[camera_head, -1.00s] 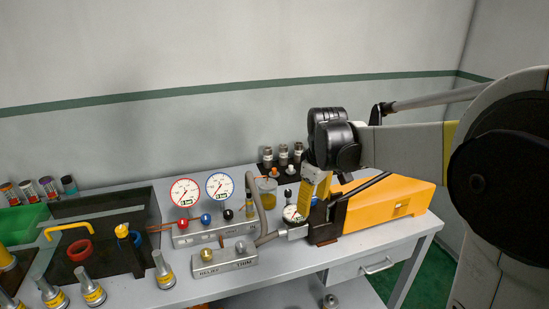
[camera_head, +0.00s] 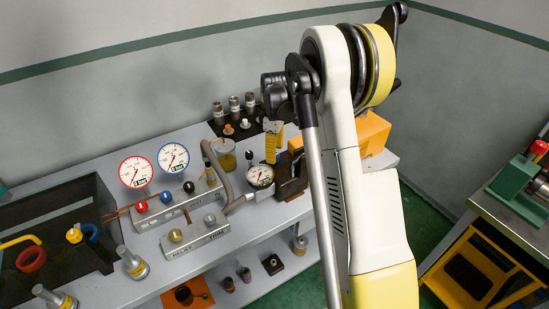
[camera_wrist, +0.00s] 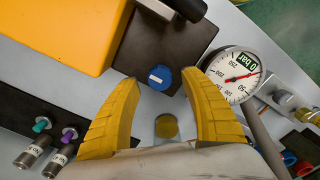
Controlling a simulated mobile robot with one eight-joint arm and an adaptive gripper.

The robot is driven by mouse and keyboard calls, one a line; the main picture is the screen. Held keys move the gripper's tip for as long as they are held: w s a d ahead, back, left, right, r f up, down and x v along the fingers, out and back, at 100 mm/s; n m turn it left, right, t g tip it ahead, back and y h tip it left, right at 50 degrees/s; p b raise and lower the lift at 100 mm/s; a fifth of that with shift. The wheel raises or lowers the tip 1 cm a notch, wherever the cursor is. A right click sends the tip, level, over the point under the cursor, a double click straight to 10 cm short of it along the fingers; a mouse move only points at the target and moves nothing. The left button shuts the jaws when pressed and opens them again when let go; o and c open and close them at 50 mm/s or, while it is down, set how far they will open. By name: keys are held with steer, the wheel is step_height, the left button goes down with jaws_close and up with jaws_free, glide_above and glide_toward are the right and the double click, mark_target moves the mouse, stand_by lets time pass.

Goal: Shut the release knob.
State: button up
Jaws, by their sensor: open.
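A round blue knob (camera_wrist: 160,78) with a white bar mark sits against the dark block (camera_wrist: 165,45) of the orange pump (camera_wrist: 60,30); it looks like the release knob. My gripper (camera_wrist: 160,80) is open, with its two yellow fingers on either side of the knob in the wrist view. I cannot tell whether they touch it. In the head view my gripper (camera_head: 273,140) hangs over the pump's dark front block (camera_head: 292,180), and the knob is hidden there. The pump's orange body (camera_head: 372,133) is partly behind my arm.
A white gauge (camera_head: 260,176) stands close beside the block; it also shows in the wrist view (camera_wrist: 235,75). A hose (camera_head: 220,165), two larger gauges (camera_head: 137,171) and a knobbed manifold (camera_head: 195,235) are left of it. A green vise (camera_head: 520,185) stands far right.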

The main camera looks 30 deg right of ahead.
steer(key=shift+f, duration=1.05)
jaws_close()
